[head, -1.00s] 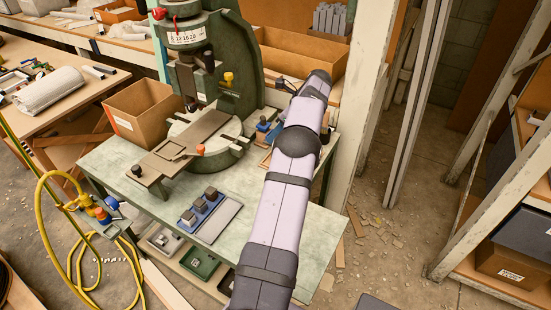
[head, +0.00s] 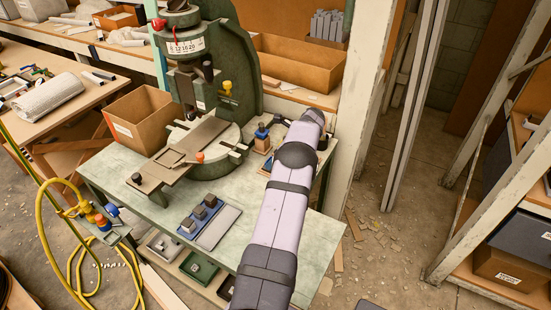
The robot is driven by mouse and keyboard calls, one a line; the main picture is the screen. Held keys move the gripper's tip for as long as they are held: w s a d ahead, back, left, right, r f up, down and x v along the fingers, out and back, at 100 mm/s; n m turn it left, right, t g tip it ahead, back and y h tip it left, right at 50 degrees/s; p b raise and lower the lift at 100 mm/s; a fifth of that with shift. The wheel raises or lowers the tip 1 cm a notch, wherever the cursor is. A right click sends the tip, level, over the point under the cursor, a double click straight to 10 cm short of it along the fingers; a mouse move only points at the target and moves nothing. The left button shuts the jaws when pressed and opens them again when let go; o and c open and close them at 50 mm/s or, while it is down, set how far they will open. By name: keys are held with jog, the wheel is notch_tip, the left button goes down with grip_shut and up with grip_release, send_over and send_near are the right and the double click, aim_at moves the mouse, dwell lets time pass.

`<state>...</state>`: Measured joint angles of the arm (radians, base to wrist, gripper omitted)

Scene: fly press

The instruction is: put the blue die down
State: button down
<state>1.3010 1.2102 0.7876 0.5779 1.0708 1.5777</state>
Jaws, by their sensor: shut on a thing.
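My arm reaches in from the bottom right, and its wrist end (head: 312,118) is over the back right of the green press table (head: 300,235). My gripper is hidden behind the arm, so its jaws and anything between them cannot be seen. A small blue piece with a dark top (head: 262,131) stands on a tan block at the back of the table, just left of the wrist. I cannot tell whether it is the blue die.
The green fly press (head: 228,70) stands left of my arm, its plate jutting forward. A blue tray (head: 186,227) with grey blocks and a grey plate (head: 222,225) lie in front. A cardboard box (head: 140,125) is at left. The table's front right is clear.

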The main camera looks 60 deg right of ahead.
dwell(0.3)
jog(key=shift+f, duration=0.2)
jog(key=c, duration=1.2)
grip_release()
jog(key=shift+o, duration=0.2)
jog(key=shift+r, duration=0.2)
jog(key=b+v, duration=0.2)
jog(key=v, duration=1)
